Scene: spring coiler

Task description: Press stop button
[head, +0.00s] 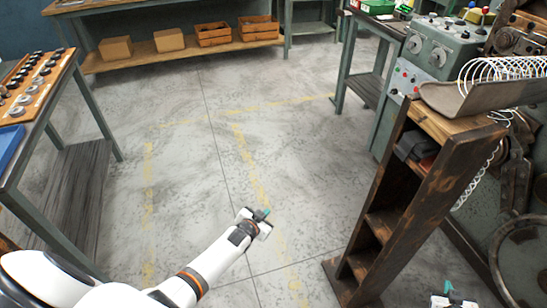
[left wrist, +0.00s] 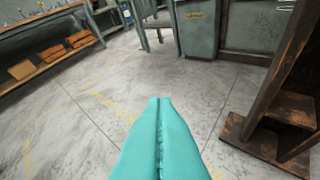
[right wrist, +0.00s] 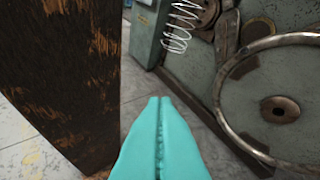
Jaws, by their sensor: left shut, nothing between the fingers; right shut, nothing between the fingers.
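A grey-green control box (head: 442,46) with gauges, knobs and a red-topped lever stands at the back right in the head view. Below its left side is a small button panel (head: 405,78) with red and other small buttons. Which one is the stop button is too small to tell. My left gripper (head: 262,214) is shut and empty over the open floor, well away from the panel; its teal fingers fill the middle of the left wrist view (left wrist: 158,100). My right gripper (head: 451,295) is shut and empty at the bottom right, beside the wooden stand; its fingers also show in the right wrist view (right wrist: 158,102).
A dark wooden stand (head: 391,215) rises between my right gripper and the panel. A wire coil (head: 505,72) lies on a tray on top. A machine handwheel (right wrist: 283,50) is at the right. A workbench (head: 50,100) stands left. The middle floor is clear.

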